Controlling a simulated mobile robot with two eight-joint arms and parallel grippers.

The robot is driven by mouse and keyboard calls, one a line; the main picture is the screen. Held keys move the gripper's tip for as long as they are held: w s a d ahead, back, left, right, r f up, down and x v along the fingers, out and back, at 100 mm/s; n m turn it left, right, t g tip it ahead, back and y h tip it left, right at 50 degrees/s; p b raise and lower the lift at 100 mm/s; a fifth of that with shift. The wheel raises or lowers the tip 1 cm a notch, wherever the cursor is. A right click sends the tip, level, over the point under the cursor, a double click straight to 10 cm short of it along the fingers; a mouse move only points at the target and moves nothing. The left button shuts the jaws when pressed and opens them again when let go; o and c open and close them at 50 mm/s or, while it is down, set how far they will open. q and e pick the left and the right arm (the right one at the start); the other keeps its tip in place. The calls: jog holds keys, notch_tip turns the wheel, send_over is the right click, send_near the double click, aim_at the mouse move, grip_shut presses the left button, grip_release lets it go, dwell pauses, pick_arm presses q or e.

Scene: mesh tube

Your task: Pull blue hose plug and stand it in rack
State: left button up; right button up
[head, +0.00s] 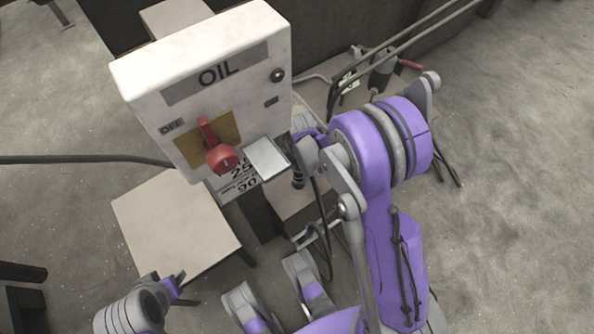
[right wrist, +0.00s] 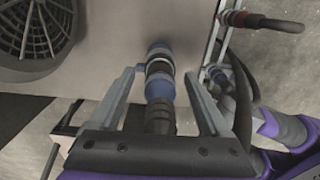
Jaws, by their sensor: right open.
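The blue hose plug (right wrist: 159,75) shows in the right wrist view, with its blue end at the pale panel and a black ribbed hose end toward me. My right gripper (right wrist: 158,80) is open, with one finger on each side of the plug and gaps between. In the head view, the right arm reaches to the right side of the white OIL box (head: 245,30); its fingers are mostly hidden there. I cannot clearly make out the rack. At the lower left, a grey and purple end (head: 168,287) looks like my left gripper, its jaws unclear.
The OIL box carries a red switch (head: 221,158) and a metal flap (head: 268,158). A light table (head: 165,225) stands at left. A red-handled fitting (right wrist: 270,22) and hoses lie right of the plug. A round vent (right wrist: 35,30) is at left. Floor at far right is clear.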

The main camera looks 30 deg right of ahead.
pick_arm(q)
jog(key=shift+w+f+b, duration=0.1)
jog(key=shift+f+b, duration=0.3)
jog(key=shift+f, duration=0.45)
pick_arm(e)
jog(key=shift+f, duration=0.95)
grip_shut()
jog(key=shift+r, duration=0.15)
pick_arm(q)
jog(key=shift+s+r+p, duration=0.15)
jog(key=shift+r+p, duration=0.8)
jog(key=shift+r, duration=0.15)
jog(key=shift+s+r+p, duration=0.15)
jog(key=shift+r+p, duration=0.75)
jog(key=shift+r, duration=0.2)
pick_arm(e)
jog(key=shift+r, duration=2.9)
